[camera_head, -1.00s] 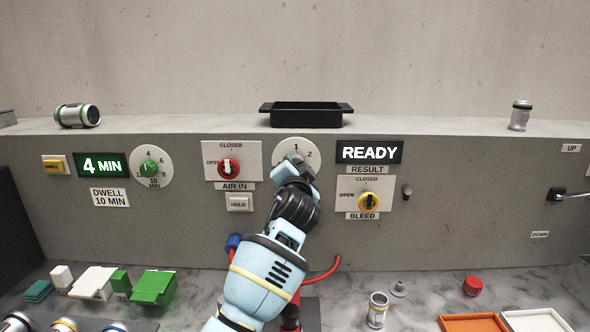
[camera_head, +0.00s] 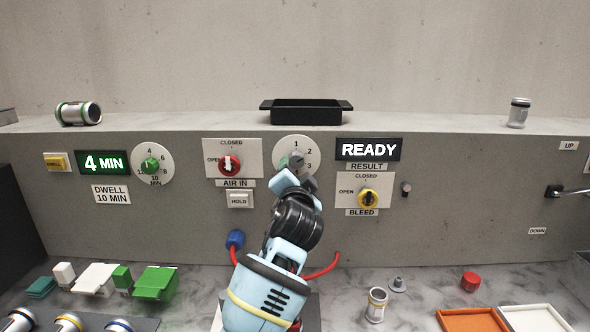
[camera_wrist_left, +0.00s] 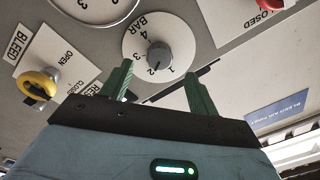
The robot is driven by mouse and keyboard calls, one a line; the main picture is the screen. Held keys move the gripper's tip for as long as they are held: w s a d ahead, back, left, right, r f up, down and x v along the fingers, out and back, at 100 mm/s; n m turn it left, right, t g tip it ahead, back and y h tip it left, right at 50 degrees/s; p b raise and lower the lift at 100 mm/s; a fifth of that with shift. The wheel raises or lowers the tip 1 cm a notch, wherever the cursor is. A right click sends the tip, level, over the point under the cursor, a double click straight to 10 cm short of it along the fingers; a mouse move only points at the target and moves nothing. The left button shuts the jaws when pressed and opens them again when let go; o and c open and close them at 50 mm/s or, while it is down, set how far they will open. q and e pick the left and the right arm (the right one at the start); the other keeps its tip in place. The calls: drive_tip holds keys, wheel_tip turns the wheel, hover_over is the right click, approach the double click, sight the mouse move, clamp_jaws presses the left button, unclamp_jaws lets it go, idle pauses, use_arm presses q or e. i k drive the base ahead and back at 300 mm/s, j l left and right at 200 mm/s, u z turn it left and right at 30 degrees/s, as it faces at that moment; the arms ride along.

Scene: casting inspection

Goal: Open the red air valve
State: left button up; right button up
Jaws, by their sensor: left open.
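The red air valve (camera_head: 229,164) sits on a white AIR IN plate (camera_head: 248,150) on the grey panel. Its pale handle stands upright, towards CLOSED; OPEN is on its left. Part of the red valve shows at the top right of the left wrist view (camera_wrist_left: 268,4). My left gripper (camera_head: 296,172) is right of and slightly below the valve, in front of the BAR dial (camera_head: 310,151). In the left wrist view its two green fingers (camera_wrist_left: 160,82) are spread and empty, with the dial's grey knob (camera_wrist_left: 159,55) beyond them. My right gripper is not in view.
A yellow BLEED valve (camera_head: 368,198) is at the right under the READY display (camera_head: 369,150). A HOLD button (camera_head: 239,200) is below the red valve. A black tray (camera_head: 306,114) stands on the ledge above. The panel face in front of the red valve is clear.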

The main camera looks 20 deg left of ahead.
sight(231, 161)
drive_tip(key=k+l, duration=0.25)
drive_tip(key=k, duration=0.25)
drive_tip(key=k+l, duration=0.2)
drive_tip(key=k, duration=0.25)
